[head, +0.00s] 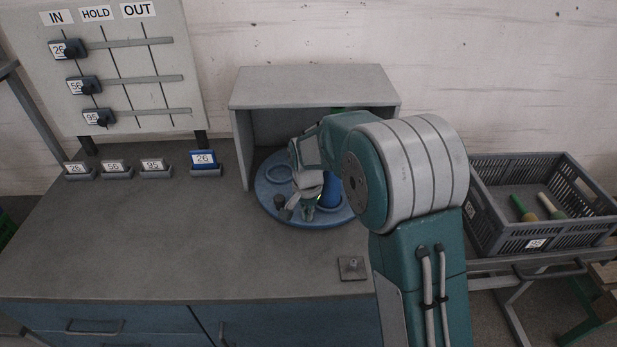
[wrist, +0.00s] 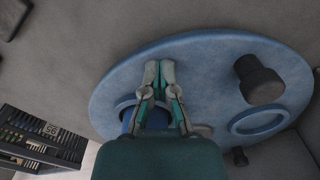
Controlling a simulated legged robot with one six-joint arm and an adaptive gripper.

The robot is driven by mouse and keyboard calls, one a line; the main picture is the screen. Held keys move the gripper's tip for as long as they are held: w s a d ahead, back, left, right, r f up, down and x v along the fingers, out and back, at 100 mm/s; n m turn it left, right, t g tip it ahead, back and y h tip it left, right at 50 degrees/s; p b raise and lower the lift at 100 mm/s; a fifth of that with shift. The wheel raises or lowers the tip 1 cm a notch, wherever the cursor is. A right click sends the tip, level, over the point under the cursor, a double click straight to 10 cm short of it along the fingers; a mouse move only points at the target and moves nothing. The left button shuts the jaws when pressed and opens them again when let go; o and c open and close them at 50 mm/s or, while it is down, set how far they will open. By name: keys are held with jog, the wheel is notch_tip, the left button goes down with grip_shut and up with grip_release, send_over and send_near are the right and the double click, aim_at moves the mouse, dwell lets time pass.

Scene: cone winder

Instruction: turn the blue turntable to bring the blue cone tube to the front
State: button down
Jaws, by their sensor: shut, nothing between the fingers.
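The blue turntable (head: 268,208) is a round disc that sits partly under a grey hood. The blue cone tube (head: 331,190) stands on its right part in the head view, inside a ring and partly behind my arm. In the wrist view the turntable (wrist: 210,50) fills the middle, and the blue tube (wrist: 127,117) is mostly hidden by my gripper. My gripper (head: 308,213) is shut and empty, low over the turntable's front part beside the tube. In the wrist view its fingertips (wrist: 160,66) are together over the disc; I cannot tell whether they touch it.
A dark peg (head: 279,203) stands on the turntable near an empty ring (head: 280,174). The grey hood (head: 310,88) covers the back. Number tags, one blue (head: 205,160), stand at left. The bench's left front is clear.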

jog(key=shift+a+f, duration=0.15)
jog(key=shift+a, duration=0.4)
jog(key=shift+a+f, duration=0.15)
jog(key=shift+a, duration=0.35)
jog(key=shift+w, duration=0.1)
jog(key=shift+w+a, duration=0.35)
jog(key=shift+a, duration=0.4)
jog(key=shift+w+a, duration=0.3)
jog(key=shift+a, duration=0.45)
jog(key=shift+s+a+r, duration=0.2)
jog(key=shift+r, duration=0.3)
jog(key=shift+s+a+r, duration=0.15)
jog(key=shift+s+r, duration=0.1)
jog(key=shift+r, duration=0.25)
jog(key=shift+s+a+r, duration=0.2)
jog(key=shift+r, duration=0.3)
jog(key=r, duration=0.1)
jog(key=s+r, duration=0.1)
jog(key=a+r, duration=0.1)
jog(key=shift+s+r, duration=0.2)
jog(key=shift+s, duration=0.2)
